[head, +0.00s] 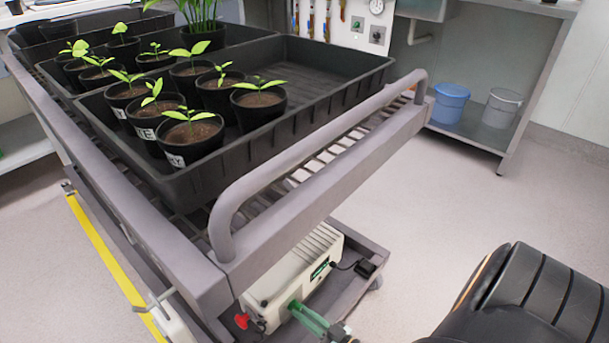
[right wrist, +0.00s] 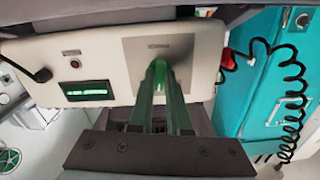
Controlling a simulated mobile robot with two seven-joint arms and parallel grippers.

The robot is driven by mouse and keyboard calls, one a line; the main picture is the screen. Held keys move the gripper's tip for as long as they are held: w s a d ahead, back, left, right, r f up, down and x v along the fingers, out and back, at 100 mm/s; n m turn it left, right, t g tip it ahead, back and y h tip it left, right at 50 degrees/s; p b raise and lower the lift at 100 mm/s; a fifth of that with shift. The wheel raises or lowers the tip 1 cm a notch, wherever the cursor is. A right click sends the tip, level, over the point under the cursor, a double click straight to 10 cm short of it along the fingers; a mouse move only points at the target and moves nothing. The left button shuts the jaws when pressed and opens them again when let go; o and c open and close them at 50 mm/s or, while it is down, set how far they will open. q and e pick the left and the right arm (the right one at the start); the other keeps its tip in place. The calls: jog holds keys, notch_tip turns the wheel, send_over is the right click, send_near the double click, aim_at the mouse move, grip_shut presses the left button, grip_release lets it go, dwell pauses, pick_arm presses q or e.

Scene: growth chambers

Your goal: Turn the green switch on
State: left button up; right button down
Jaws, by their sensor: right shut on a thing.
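A cream-coloured box (head: 290,278) sits on the lower shelf of the cart in the head view. Its front panel (right wrist: 108,55) faces the right wrist camera, with a grey plate (right wrist: 190,55) on it. My right gripper (head: 296,305) has green fingers that reach to this panel. In the right wrist view its fingertips (right wrist: 161,70) are closed together at the grey plate, on the green switch, which is mostly hidden between them. I cannot tell the switch's position. A small display (right wrist: 88,90) on the panel shows green. My left gripper is not in view.
The cart's upper tray (head: 335,95) holds several potted seedlings, and its handle (head: 290,160) overhangs the box. A teal case (right wrist: 262,80) with a coiled black cord stands close by.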

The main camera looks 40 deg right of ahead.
jog(key=shift+m, duration=3.6)
jog(key=c, duration=0.9)
grip_release()
jog(key=shift+o, duration=0.2)
jog(key=s+d, duration=0.1)
jog(key=s, duration=1.1)
jog(key=shift+s, duration=0.25)
